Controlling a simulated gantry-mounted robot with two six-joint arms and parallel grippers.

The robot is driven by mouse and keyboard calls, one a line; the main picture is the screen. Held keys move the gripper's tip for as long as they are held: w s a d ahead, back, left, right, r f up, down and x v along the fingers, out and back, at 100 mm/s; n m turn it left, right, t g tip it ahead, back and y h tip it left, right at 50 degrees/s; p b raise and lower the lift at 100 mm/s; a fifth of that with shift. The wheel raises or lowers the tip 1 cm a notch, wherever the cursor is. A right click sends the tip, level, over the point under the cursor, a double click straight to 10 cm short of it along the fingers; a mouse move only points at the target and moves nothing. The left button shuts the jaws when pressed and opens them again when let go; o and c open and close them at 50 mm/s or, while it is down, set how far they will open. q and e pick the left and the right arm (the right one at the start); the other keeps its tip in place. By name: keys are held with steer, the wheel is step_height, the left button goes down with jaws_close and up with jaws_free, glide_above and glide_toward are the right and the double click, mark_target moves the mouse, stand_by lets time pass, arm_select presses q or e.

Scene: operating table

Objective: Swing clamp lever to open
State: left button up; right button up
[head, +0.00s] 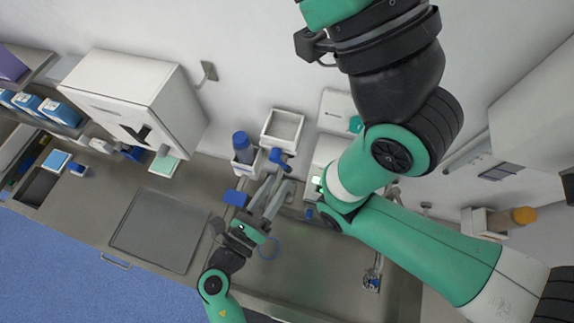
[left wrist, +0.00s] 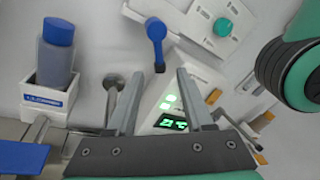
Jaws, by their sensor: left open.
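The clamp lever, a blue handle with a rounded end, shows at the back of the counter in the head view (head: 280,157). In the left wrist view the blue lever (left wrist: 156,42) points down between and just beyond my fingertips. My left gripper (head: 280,183) is open, its two grey fingers reaching toward the lever from the front. In the left wrist view the open fingers (left wrist: 157,82) have nothing between them that I can see them touching. The lever's lower end lies close to the fingertips; contact cannot be told. My right gripper is out of view.
A blue-capped bottle (head: 243,147) stands in a white holder left of the lever. A white device with a green display (left wrist: 174,124) sits behind the fingers. My right arm spans the right side.

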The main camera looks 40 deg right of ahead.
mark_target(288, 167)
arm_select(q)
steer(key=x, duration=0.5)
steer(key=shift+w+d, duration=0.15)
steer(key=shift+d, duration=0.2)
jaws_close()
